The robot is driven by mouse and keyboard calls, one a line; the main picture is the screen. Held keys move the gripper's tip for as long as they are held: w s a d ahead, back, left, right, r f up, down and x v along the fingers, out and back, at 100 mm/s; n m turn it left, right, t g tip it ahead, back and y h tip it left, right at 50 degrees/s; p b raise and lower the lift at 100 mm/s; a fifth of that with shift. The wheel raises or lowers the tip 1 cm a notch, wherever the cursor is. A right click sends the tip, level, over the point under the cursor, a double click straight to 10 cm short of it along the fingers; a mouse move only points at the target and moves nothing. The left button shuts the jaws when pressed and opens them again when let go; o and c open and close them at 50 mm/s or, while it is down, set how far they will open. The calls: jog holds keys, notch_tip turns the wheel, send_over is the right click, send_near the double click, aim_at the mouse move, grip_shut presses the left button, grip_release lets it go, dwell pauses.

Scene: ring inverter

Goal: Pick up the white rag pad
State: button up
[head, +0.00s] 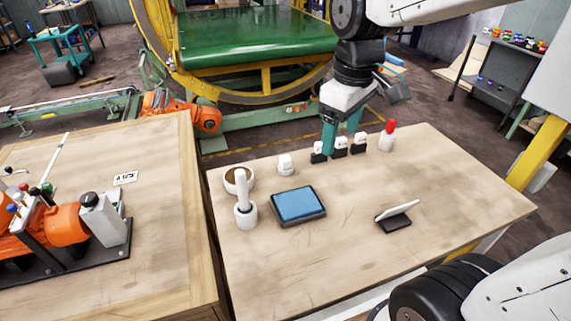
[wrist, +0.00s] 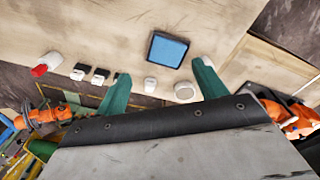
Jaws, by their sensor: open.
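A small white block (head: 285,164), which looks like the white rag pad, stands on the wooden table behind the blue pad. It also shows in the wrist view (wrist: 150,84), between my two green fingers in the picture and below them. My gripper (head: 340,137) is open and empty, fingers pointing down above the far side of the table. In the head view it is right of the white block and near the row of black-and-white blocks (head: 340,147). My gripper in the wrist view (wrist: 162,74) has its fingers wide apart.
A red-capped bottle (head: 387,138) is at the back right. The front table area is clear.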

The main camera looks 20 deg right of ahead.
jog(key=w+a+f+n, duration=0.1)
jog(key=w+f+n, duration=0.45)
jog(key=w, duration=0.65)
jog(key=n, duration=0.6)
send_over(286, 158)
jog(key=shift+g, duration=0.4)
notch_tip(286, 158, down, 13)
jog(key=shift+w, duration=0.1)
notch_tip(286, 158, down, 8)
jog(key=shift+r, duration=0.1)
jog(key=shift+c, duration=0.3)
jog(key=c, duration=1)
